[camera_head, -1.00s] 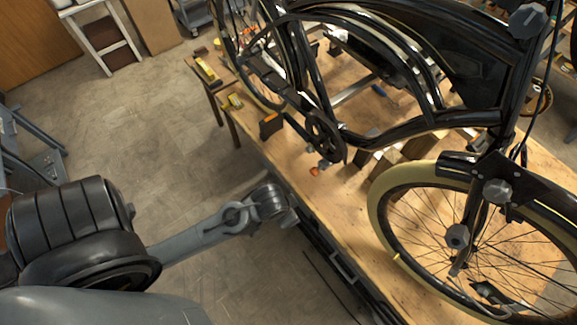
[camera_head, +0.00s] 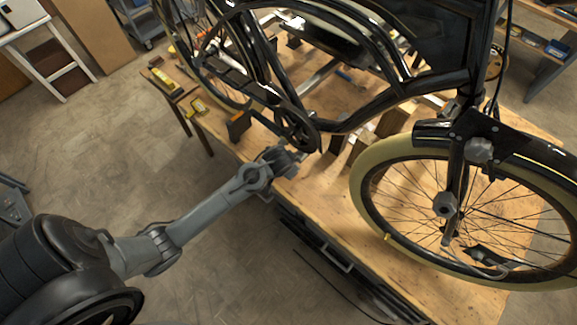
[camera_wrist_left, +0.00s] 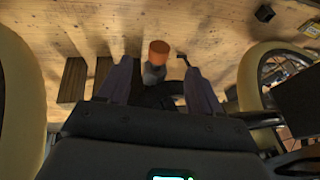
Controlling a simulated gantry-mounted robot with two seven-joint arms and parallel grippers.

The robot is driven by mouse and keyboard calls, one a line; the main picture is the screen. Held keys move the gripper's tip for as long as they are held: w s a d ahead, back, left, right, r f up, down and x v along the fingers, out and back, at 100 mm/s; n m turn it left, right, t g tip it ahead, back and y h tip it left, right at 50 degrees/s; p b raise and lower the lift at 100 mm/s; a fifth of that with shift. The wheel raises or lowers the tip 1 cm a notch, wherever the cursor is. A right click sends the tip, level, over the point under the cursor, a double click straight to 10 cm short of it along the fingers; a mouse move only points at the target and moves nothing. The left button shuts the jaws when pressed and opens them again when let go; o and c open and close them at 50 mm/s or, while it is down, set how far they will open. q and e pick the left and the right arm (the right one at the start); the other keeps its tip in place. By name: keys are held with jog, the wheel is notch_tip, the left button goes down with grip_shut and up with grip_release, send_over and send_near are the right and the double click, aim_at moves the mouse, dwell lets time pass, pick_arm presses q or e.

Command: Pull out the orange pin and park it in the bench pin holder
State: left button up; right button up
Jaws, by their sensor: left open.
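The orange pin (camera_wrist_left: 159,48) shows in the left wrist view as an orange cap on a grey shank. Its lower end is hidden in dark parts. My left gripper (camera_wrist_left: 154,64) is open, with one finger on each side of the pin in that view; I cannot tell whether either touches it. In the head view my left gripper (camera_head: 298,157) is by the bike's crank at the bench edge, and the pin is hidden there. I cannot make out the bench pin holder for certain. My right gripper is not in view.
The black trike frame (camera_head: 383,108) stands over the wooden bench (camera_head: 325,205), with its cream-tyred front wheel (camera_head: 369,217) to the right. A dark block with an orange side (camera_head: 238,126) sits near the bench edge.

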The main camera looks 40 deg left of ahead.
pick_arm(q)
jog(key=x, duration=0.7)
jog(key=shift+w+f, duration=0.1)
jog(key=c, duration=1.1)
jog(key=shift+c, duration=0.2)
jog(key=shift+s+f+p, duration=0.15)
jog(key=shift+s+p, duration=0.8)
jog(key=shift+s, duration=0.4)
jog(key=shift+s+f+p, duration=0.1)
jog(key=shift+s+p, duration=0.85)
jog(key=shift+s, duration=0.4)
jog(key=shift+a+f, duration=0.1)
jog(key=shift+a, duration=0.05)
